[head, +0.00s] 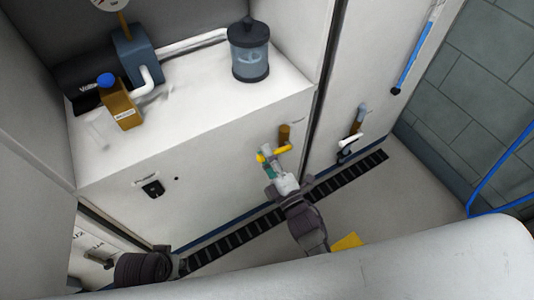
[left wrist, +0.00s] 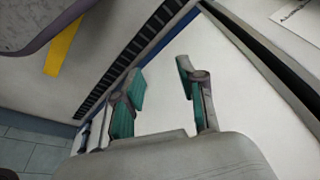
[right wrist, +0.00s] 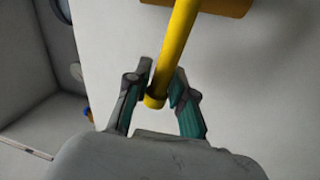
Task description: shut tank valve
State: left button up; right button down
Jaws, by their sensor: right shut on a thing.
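A valve with a yellow lever (head: 280,151) and a brass-coloured body (head: 285,133) sits on the white cabinet front in the head view. The lever runs slantwise, nearly sideways, there. In the right wrist view the yellow lever (right wrist: 178,45) comes down from the top, its end between the fingers. My right gripper (head: 266,160) is shut on the lever near its free end; its fingers (right wrist: 162,92) show on both sides. My left gripper (left wrist: 163,88) is open and empty in the left wrist view, near the white panel and floor grate.
A second valve with a white lever (head: 348,142) is on the panel to the right. A dark floor grate (head: 235,228) runs along the cabinet base. A clear canister (head: 249,55) and a brown jug (head: 119,106) stand on the counter. A blue hose (head: 500,165) hangs at right.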

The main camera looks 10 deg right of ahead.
pick_arm(q)
jog(key=shift+w+v, duration=0.2)
jog(key=shift+v, duration=1.25)
pick_arm(e)
jog(key=shift+f+n, duration=0.45)
jog(key=shift+n, duration=0.35)
pick_arm(q)
jog(key=shift+r, duration=0.1)
pick_arm(e)
jog(key=c, duration=1.1)
grip_release()
jog(key=v, duration=1.2)
jog(key=shift+d, duration=0.1)
